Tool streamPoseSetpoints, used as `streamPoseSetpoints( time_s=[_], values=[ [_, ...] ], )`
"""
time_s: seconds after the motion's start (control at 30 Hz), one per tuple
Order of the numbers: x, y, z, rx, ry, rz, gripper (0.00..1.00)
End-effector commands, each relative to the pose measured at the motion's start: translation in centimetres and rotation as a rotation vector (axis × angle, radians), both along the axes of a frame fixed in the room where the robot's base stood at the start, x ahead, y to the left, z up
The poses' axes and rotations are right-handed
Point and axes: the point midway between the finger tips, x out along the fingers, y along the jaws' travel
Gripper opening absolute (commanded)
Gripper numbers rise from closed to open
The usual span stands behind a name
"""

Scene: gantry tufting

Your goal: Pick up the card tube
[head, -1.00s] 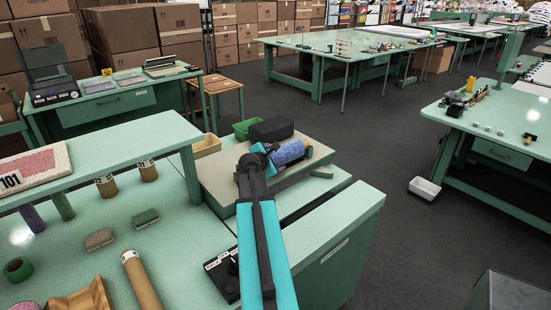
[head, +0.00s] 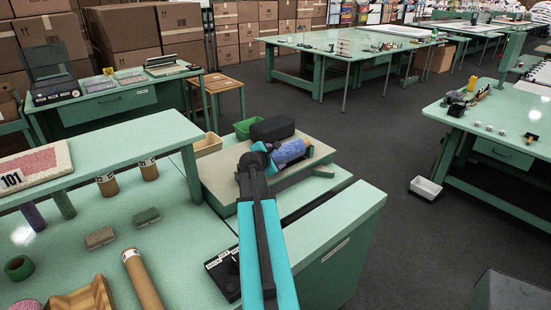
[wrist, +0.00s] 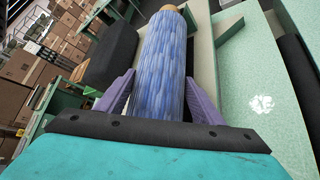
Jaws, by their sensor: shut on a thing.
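A blue yarn-covered roll (wrist: 160,65) with a tan card end (wrist: 173,8) lies between my gripper's two purple fingers (wrist: 160,98) in the wrist view. The fingers are shut on its sides. In the head view the same blue roll (head: 290,152) is just beyond my gripper (head: 274,156), over the cream-topped board. I cannot tell whether it touches the board. A long bare brown card tube (head: 142,280) lies on the green table at the front left, apart from my gripper. Two short labelled card tubes (head: 107,186) (head: 149,170) stand by the shelf.
A black rounded block (head: 272,129) lies close behind the roll, by a green bin (head: 244,128) and a tan bin (head: 208,145). A dark control box (head: 224,274) sits left of my arm. A green shelf (head: 100,158) rises at the left.

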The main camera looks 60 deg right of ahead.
Motion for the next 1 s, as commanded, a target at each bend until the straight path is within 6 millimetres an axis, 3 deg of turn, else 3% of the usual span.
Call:
streamPoseSetpoints(
  time_s=[0.57,1.0],
  values=[
    [0.0,-0.1,3.6,-0.003,-0.003,0.0,0.32],
    [-5.2,2.6,3.8,-0.002,-0.001,-0.001,0.32]
  ],
)
